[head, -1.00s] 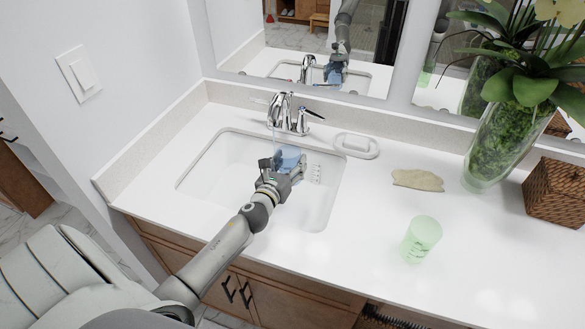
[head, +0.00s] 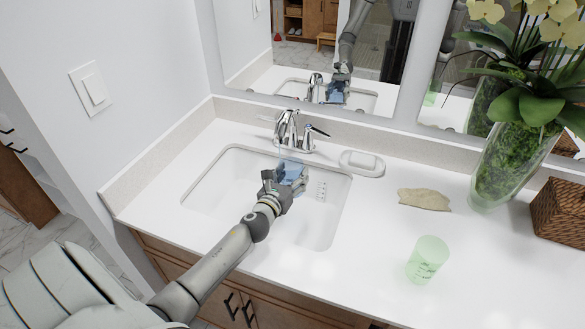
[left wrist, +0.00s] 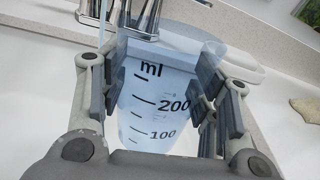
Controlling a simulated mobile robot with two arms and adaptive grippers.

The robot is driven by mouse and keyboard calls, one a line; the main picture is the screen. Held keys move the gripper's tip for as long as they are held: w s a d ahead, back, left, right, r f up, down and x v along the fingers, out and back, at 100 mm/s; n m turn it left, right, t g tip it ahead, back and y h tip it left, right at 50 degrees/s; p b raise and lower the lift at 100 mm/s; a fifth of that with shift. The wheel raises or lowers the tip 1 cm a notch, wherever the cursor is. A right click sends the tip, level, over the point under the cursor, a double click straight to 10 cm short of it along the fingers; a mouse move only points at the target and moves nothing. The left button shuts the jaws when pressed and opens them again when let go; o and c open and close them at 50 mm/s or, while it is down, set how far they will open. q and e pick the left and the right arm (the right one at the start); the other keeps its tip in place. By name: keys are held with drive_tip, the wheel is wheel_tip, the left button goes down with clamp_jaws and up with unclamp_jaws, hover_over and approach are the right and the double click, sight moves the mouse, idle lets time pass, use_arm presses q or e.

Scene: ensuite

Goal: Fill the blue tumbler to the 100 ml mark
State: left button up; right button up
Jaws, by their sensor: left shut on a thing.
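The translucent blue tumbler (head: 293,171) is in my left gripper (head: 283,184), above the sink basin, close to the faucet (head: 289,127). In the left wrist view the tumbler (left wrist: 150,112) shows black "ml" marks, with 100 and 200 readable. The fingers of my left gripper (left wrist: 160,95) close on it from both sides. The faucet (left wrist: 128,18) stands just beyond its rim. A faint pale vertical streak below the spout may be water. My right gripper is not in view.
The white sink (head: 225,195) is set in a white counter. To the right are a soap dish (head: 362,163), a flat beige piece (head: 424,199), a green tumbler (head: 428,260), a plant vase (head: 507,165) and a wicker basket (head: 560,208). The front right counter is clear.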

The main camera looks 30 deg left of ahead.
sight(287, 168)
use_arm(q)
drive_tip(key=w+a, duration=0.2)
drive_tip(key=a, duration=0.1)
drive_tip(key=shift+a+b, duration=0.1)
drive_tip(key=shift+b, duration=0.2)
drive_tip(key=w+a, duration=0.1)
drive_tip(key=a, duration=0.1)
drive_tip(key=w+a+b, duration=0.1)
drive_tip(key=a, duration=0.1)
drive_tip(key=shift+w, duration=0.2)
drive_tip(key=shift+d, duration=0.1)
idle(0.4)
idle(1.5)
idle(1.6)
drive_tip(key=s+d, duration=0.1)
drive_tip(key=d, duration=0.1)
drive_tip(key=s+d+p, duration=0.1)
drive_tip(key=s+d, duration=0.1)
drive_tip(key=d, duration=0.1)
drive_tip(key=s+d, duration=0.2)
drive_tip(key=d, duration=0.1)
drive_tip(key=shift+p, duration=0.35)
